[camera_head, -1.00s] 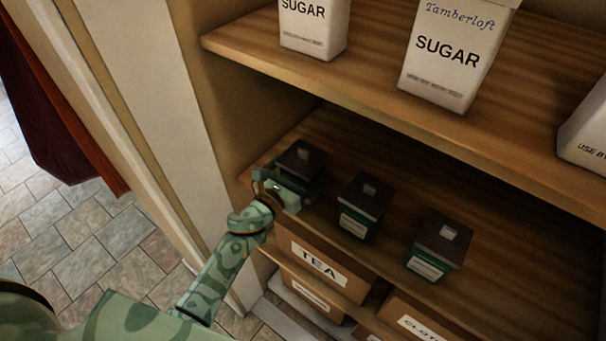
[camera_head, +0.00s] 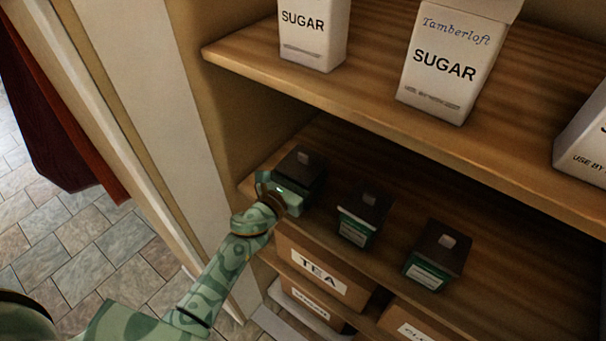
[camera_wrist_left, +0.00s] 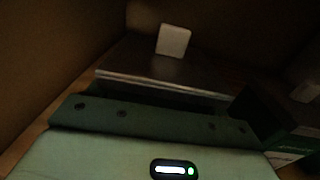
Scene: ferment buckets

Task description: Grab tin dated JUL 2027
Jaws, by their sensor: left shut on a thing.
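Three dark green tins with dark brown lids stand in a row on the lower shelf. My left gripper (camera_head: 283,196) is at the left tin (camera_head: 301,167) and is shut on it; the gripper hides that tin's front and label. Its lid with a pale knob (camera_wrist_left: 173,41) shows just past the gripper in the left wrist view. The middle tin (camera_head: 363,213) and the right tin (camera_head: 438,254) stand apart from it, with pale labels too small to read. No date is legible on any tin. My right gripper is not in view.
White sugar cartons (camera_head: 441,65) stand on the upper shelf (camera_head: 370,96), which overhangs the tins. A cardboard box marked TEA (camera_head: 318,268) sits below the tin shelf. The cupboard's left side wall (camera_head: 232,128) is close to the left tin. Free shelf lies behind the tins.

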